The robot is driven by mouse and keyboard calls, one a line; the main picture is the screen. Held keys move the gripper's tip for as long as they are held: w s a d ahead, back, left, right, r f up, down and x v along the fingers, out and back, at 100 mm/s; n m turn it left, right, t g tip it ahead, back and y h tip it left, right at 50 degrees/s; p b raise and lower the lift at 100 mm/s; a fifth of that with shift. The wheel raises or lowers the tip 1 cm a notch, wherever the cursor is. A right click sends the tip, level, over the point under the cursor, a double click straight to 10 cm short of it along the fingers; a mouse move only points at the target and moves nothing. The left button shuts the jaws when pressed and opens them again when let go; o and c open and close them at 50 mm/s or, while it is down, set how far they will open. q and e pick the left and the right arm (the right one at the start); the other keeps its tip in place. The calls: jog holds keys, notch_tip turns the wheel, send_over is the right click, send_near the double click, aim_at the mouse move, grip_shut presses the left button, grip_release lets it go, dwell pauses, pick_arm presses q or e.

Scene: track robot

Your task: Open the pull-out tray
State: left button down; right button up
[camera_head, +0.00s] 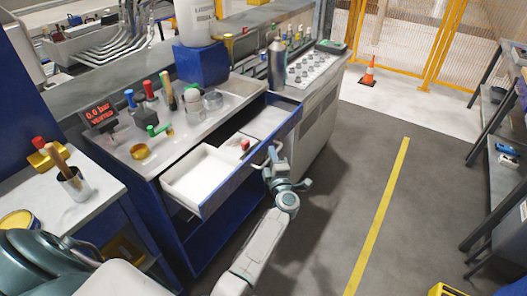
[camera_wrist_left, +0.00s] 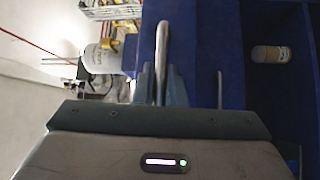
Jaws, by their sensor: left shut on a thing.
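The pull-out tray (camera_head: 204,178) is a white drawer with a blue front. It stands out from the blue workbench, so its white inside shows. A small red item lies in it near the middle. My left gripper (camera_head: 273,157) is at the tray's front, shut on its handle. In the left wrist view the handle (camera_wrist_left: 162,45) is a metal bar running up from between the fingers of my left gripper (camera_wrist_left: 161,85), against the blue front. The gripper covers part of the handle. My right gripper is not in view.
A side table (camera_head: 95,195) stands at the left. The grey floor (camera_head: 345,190) right of the bench is clear, with an orange cone (camera_head: 369,72) farther back.

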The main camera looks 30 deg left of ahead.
pick_arm(q)
jog(key=shift+d, duration=0.25)
jog(key=c, duration=1.8)
grip_release()
jog(key=shift+o, duration=0.2)
jog(key=shift+d+f, duration=0.1)
